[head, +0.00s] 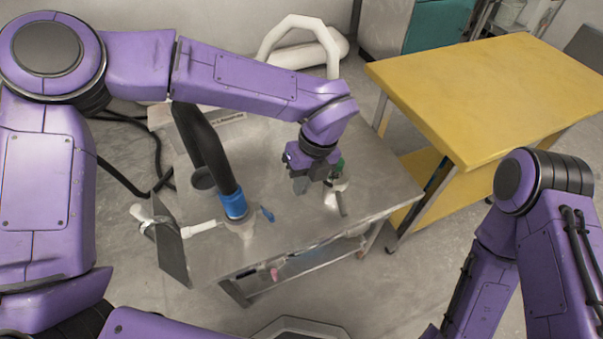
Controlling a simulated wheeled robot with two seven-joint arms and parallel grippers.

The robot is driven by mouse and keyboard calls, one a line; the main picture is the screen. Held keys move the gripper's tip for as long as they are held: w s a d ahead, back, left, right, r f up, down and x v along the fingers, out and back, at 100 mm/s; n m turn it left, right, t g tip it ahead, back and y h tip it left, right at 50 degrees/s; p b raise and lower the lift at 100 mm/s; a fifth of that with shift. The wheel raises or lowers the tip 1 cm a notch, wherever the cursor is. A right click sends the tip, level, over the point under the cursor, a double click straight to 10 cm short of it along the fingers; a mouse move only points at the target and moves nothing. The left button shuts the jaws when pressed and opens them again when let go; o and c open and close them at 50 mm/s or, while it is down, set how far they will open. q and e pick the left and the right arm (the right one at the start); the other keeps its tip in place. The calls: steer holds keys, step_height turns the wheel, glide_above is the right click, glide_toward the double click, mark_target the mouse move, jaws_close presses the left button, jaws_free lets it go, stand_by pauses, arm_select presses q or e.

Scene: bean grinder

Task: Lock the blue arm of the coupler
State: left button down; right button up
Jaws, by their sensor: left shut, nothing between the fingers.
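The coupler (233,206) has a bright blue collar at the lower end of a thick black hose (203,150) and sits over the steel table. Its small blue arm (267,214) sticks out to the right of the collar; I cannot tell its exact angle. My left gripper (301,186) points down over the table, to the right of and behind the blue arm and apart from it. It is shut with nothing in it. My right arm shows at the lower right, but its gripper is out of view.
The steel table (370,187) carries a green-topped fitting (338,168) close beside my left gripper, partly hidden. A yellow table (480,90) stands at the right. The steel table's right part is clear.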

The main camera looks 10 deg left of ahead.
mark_target(267, 214)
arm_select(q)
steer(key=x, duration=0.6)
steer(key=shift+w+f, duration=0.1)
steer(key=shift+s+a+f, duration=0.15)
steer(key=shift+s+a, duration=0.35)
steer(key=shift+a, duration=0.25)
steer(key=shift+s+a+f, duration=0.2)
steer(key=shift+s+a, duration=0.35)
steer(key=shift+a, duration=0.25)
arm_select(e)
steer(key=shift+w+f, duration=0.1)
steer(key=shift+f, duration=0.2)
